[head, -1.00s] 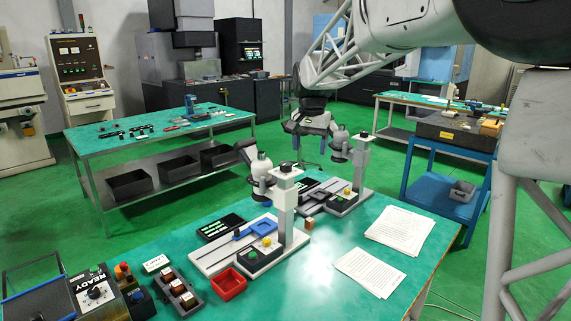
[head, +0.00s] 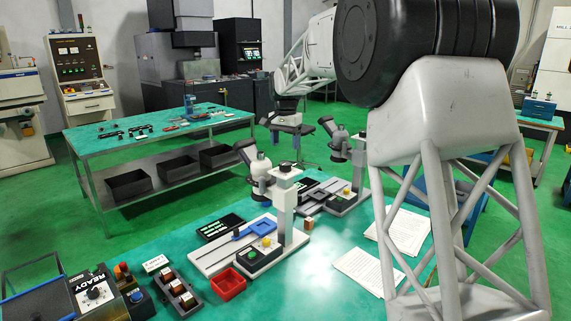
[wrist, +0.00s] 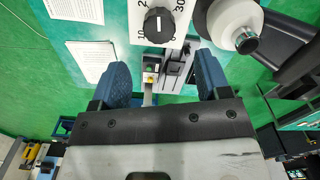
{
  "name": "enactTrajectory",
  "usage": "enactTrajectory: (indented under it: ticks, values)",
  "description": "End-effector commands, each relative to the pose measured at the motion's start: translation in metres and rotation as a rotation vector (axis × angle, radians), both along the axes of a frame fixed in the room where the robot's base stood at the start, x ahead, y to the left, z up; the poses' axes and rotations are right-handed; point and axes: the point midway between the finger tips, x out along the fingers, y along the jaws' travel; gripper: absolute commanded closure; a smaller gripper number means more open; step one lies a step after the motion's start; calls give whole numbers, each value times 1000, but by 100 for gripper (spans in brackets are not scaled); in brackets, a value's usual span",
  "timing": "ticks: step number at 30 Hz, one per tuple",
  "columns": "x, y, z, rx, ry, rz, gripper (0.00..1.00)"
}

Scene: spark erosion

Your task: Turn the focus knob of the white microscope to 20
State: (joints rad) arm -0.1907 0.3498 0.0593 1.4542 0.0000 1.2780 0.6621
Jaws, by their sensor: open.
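In the wrist view a black focus knob (wrist: 158,25) sits on a white scale plate at the top; 10 and 30 are readable and a 2 is partly cut off. The knob's white mark points roughly upward in the picture; its exact reading is unclear. My gripper (wrist: 163,78) is open and empty, its blue fingers spread below the knob in the picture, apart from it.
A white-and-black microscope head (wrist: 235,25) is close on the right in the wrist view. Paper sheets (head: 367,271) lie right of the microscopes. A red tray (head: 228,287) and a control box (head: 95,292) are at the front left. The rear workbench (head: 160,128) stands apart.

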Motion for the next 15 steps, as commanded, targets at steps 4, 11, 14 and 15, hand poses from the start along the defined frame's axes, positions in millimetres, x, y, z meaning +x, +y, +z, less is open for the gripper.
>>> enactTrajectory:
  ticks: [4, 11, 14, 15]
  values:
    - [0, 0, 0, 0, 0, 0, 30]
    - [0, 0, -7, 0, 1, 0, 30]
    - [-1, 0, -15, 0, 1, 0, 30]
    - [0, 0, -18, 0, 1, 0, 30]
